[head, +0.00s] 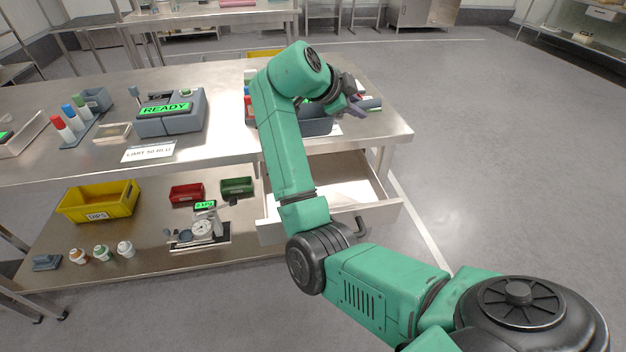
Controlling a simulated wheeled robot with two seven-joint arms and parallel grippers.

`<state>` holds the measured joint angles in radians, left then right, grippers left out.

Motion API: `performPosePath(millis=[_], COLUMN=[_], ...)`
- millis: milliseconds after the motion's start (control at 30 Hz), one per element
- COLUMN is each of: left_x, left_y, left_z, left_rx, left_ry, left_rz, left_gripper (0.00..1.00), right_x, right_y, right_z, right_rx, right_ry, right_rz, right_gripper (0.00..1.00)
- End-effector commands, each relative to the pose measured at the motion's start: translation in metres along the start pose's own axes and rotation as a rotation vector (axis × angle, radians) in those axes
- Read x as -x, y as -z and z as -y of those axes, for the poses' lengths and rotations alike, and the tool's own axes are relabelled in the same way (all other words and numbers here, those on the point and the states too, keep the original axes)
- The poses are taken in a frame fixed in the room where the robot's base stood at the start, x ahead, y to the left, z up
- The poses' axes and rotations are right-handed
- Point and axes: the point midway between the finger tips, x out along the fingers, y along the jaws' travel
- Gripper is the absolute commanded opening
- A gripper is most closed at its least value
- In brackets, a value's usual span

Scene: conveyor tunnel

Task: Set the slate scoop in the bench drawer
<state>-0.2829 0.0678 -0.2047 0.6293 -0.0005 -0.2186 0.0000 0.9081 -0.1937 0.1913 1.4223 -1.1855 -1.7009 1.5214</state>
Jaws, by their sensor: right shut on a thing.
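My right gripper (351,98) is above the right end of the steel bench, partly hidden by its own wrist. It is shut on a small purple-grey thing, seemingly the slate scoop (356,107), of which only a part shows. The bench drawer (345,178) is pulled out below the bench top at the right end. Its pale inside looks empty where it shows; my arm hides its left part. The gripper and the scoop are higher than the drawer and farther back. My left gripper is out of view.
A dark grey tray (316,127) lies on the bench below my gripper. A grey device with a READY screen (170,122) and colored-capped bottles stand to the left. A yellow bin (98,201) and a scale (203,230) sit on the lower shelf. Floor right of the bench is clear.

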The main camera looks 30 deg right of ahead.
Motion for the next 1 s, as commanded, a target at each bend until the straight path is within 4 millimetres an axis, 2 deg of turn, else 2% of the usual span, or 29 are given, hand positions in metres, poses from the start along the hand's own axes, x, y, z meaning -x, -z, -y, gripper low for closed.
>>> performPosePath(millis=[133,300,400,500,700,800,1000], left_x=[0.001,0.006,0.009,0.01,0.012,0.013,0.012], left_y=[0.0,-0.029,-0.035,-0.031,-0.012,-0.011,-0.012], left_z=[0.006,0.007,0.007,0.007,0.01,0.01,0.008], left_rx=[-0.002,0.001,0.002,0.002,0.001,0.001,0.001], left_ry=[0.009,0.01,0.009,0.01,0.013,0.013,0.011], left_rz=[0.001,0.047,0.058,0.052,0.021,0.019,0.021], left_gripper=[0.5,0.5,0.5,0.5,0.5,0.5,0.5], right_x=[-0.01,-0.043,-0.063,-0.079,-0.1,-0.111,-0.115], right_y=[-0.011,-0.043,-0.062,-0.079,-0.099,-0.11,-0.114], right_z=[-0.013,-0.044,-0.062,-0.077,-0.096,-0.106,-0.109], right_rx=[-0.004,0.001,0.001,-0.001,-0.002,-0.002,-0.006], right_ry=[-0.012,-0.012,-0.01,-0.009,-0.008,-0.007,-0.005], right_rz=[-0.011,-0.01,-0.01,-0.009,-0.008,-0.009,-0.007], right_gripper=[0.0,0.0,0.0,0.0,0.0,0.0,0.0])
